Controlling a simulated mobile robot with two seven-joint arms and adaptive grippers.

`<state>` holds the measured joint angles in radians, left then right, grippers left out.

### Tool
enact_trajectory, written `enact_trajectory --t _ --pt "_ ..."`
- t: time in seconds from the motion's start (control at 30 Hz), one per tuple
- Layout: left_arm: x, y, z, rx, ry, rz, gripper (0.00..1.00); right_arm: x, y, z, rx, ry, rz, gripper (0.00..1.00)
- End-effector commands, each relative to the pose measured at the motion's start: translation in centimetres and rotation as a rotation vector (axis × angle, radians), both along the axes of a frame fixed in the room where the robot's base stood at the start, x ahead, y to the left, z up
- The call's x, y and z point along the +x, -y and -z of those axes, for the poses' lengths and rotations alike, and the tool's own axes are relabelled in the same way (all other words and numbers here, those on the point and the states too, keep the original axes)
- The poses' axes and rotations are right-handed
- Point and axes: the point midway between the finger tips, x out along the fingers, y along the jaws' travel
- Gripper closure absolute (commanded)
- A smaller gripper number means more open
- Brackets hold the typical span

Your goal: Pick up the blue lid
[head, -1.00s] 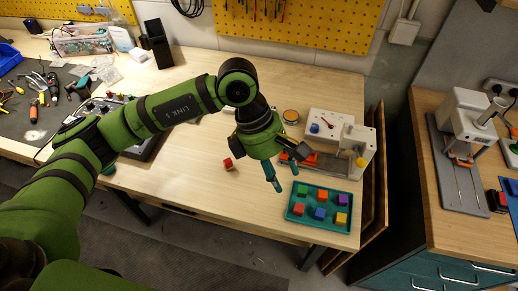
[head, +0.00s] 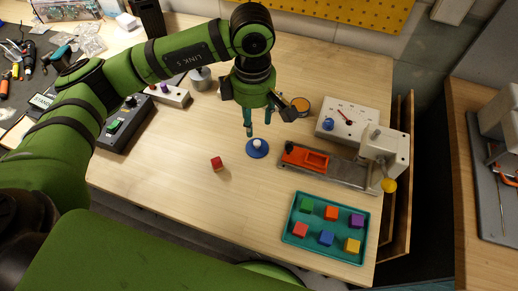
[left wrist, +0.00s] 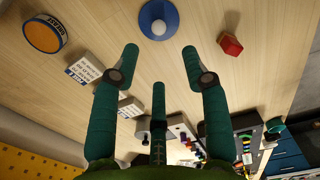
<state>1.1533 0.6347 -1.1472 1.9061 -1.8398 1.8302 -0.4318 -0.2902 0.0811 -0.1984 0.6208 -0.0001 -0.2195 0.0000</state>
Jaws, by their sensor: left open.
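The blue lid (head: 257,149) is a round blue disc with a white knob, lying on the wooden bench top near the middle of the head view. It also shows at the top middle of the left wrist view (left wrist: 168,10), beyond the fingertips. My left gripper (head: 257,133) hangs just above and behind the lid, fingers pointing down. In the left wrist view its teal fingers (left wrist: 160,58) are spread apart with nothing between them. The gripper is apart from the lid. My right gripper is not in view.
A red block (head: 217,164) lies left of the lid. A teal tray (head: 287,238) of coloured blocks is at the front right. A round tin (head: 301,105) sits behind.

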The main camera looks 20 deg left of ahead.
Motion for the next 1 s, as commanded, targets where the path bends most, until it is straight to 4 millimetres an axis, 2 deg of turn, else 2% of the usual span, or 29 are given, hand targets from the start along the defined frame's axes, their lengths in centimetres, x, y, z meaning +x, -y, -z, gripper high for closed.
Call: enact_trajectory --t 0.03,0.07,0.23,0.37,0.53,0.7,0.97,1.0 --pt "0.0 0.0 1.2 -0.001 0.001 0.001 0.54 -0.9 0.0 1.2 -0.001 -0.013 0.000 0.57" --pt "0.0 0.0 1.3 -0.001 0.001 0.000 0.54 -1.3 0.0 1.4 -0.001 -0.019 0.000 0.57" --pt "0.0 0.1 2.1 -0.001 -0.003 0.000 0.54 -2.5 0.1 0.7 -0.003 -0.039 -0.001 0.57" --pt "-0.1 0.2 3.3 0.000 -0.004 0.000 0.54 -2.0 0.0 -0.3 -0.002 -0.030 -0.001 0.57" --pt "-0.4 0.7 5.6 -0.001 -0.007 0.001 0.54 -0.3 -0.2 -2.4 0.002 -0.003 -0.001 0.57" --pt "-0.2 0.7 7.9 -0.001 -0.003 -0.001 0.54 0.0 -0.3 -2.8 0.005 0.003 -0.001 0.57" --pt "-0.1 0.7 8.3 -0.001 0.001 0.001 0.54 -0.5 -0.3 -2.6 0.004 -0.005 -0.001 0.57" --pt "-0.1 0.7 8.3 -0.001 0.001 0.001 0.66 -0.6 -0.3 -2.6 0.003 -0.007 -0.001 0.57"
